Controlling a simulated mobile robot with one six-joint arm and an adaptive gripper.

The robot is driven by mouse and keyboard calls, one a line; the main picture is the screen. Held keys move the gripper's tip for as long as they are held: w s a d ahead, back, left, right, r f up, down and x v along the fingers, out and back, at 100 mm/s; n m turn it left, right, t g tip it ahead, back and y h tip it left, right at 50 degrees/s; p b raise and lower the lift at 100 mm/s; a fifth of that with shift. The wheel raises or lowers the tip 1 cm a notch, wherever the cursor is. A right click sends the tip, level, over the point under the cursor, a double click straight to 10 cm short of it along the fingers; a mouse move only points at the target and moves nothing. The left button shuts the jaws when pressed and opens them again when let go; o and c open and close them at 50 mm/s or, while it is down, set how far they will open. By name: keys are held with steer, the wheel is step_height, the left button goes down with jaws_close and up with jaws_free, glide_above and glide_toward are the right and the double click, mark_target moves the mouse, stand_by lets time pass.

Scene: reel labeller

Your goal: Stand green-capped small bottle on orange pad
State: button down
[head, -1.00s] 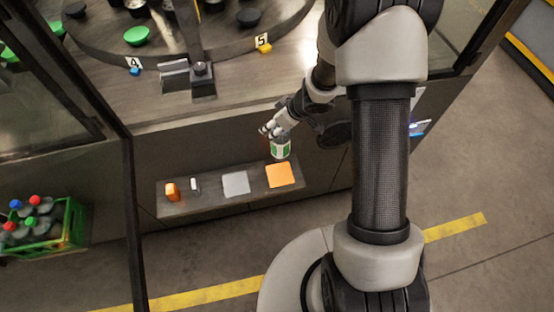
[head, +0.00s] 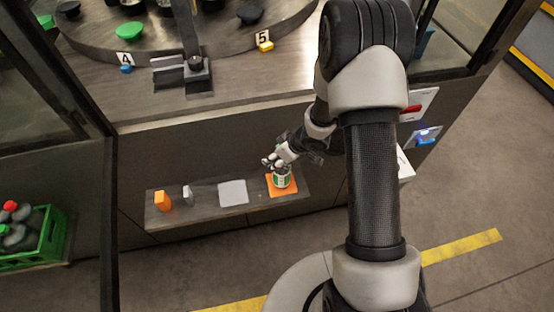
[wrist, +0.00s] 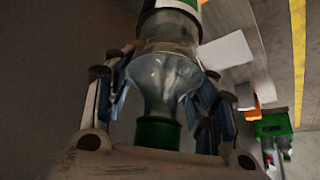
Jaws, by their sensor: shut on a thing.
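The small bottle (head: 282,181) has clear glass and a white and green label. Its green cap (wrist: 158,132) shows in the wrist view, close to my palm. My gripper (head: 279,165) is shut on the bottle's neck and shoulder (wrist: 163,80), with fingers on both sides. The bottle looks about upright, base away from my palm. In the head view it is over the orange pad (head: 273,191), at the right end of a low shelf. I cannot tell whether its base touches the pad. The bottle hides part of the pad.
The shelf (head: 207,206) also bears a grey pad (head: 233,193), a small grey-white item (head: 187,194) and an orange block (head: 162,201). A green crate (head: 52,238) with bottles stands at the lower left. The turntable (head: 100,42) is above, behind the shelf.

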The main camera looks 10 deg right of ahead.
steer(key=shift+w+r, duration=0.1)
steer(key=shift+r, duration=0.05)
steer(key=shift+f, duration=0.2)
steer(key=c, duration=0.7)
jaws_free()
